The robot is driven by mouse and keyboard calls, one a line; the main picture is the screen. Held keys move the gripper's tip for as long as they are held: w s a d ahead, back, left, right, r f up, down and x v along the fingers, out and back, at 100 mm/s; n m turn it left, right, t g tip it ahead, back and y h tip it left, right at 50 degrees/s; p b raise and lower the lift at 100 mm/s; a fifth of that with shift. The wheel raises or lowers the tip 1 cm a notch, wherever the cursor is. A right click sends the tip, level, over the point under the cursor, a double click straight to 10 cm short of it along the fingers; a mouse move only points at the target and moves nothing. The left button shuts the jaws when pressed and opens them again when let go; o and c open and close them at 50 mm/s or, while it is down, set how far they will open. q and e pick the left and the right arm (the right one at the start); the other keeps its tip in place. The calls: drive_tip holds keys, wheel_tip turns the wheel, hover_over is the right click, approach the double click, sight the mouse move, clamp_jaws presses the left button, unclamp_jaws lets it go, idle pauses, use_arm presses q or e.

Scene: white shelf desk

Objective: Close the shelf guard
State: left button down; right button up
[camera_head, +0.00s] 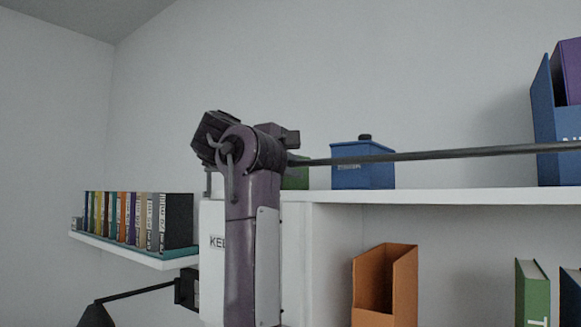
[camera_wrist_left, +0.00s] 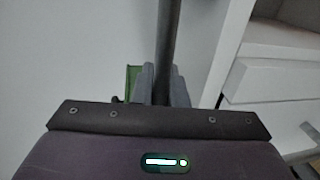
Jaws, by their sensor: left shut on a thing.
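The shelf guard is a long, thin dark bar (camera_head: 440,154) running across the front of the upper shelf in the head view, nearly level, from my left gripper to the right edge. My left gripper (camera_head: 292,160) is at the bar's left end, with my purple arm rising below it. In the left wrist view the two grey fingers of the gripper (camera_wrist_left: 162,88) are on either side of the dark bar (camera_wrist_left: 168,35), shut on it. The exact contact is partly hidden in the head view. My right gripper is not in view.
The white upper shelf (camera_head: 440,197) carries a blue box (camera_head: 362,165), a partly hidden green item (camera_head: 296,178) and a blue holder (camera_head: 550,125). Below stand an orange holder (camera_head: 385,285) and a green book (camera_head: 532,295). A wall shelf with books (camera_head: 140,220) is at left.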

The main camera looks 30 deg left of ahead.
use_arm(q)
drive_tip(key=shift+w+g, duration=0.1)
drive_tip(key=shift+g, duration=0.2)
drive_tip(key=c, duration=1.5)
unclamp_jaws()
drive_tip(key=shift+w, duration=0.1)
drive_tip(key=shift+o, duration=0.2)
drive_tip(key=b+v, duration=0.4)
drive_tip(key=v, duration=0.3)
drive_tip(key=shift+s+b, duration=0.35)
drive_tip(key=shift+s, duration=0.05)
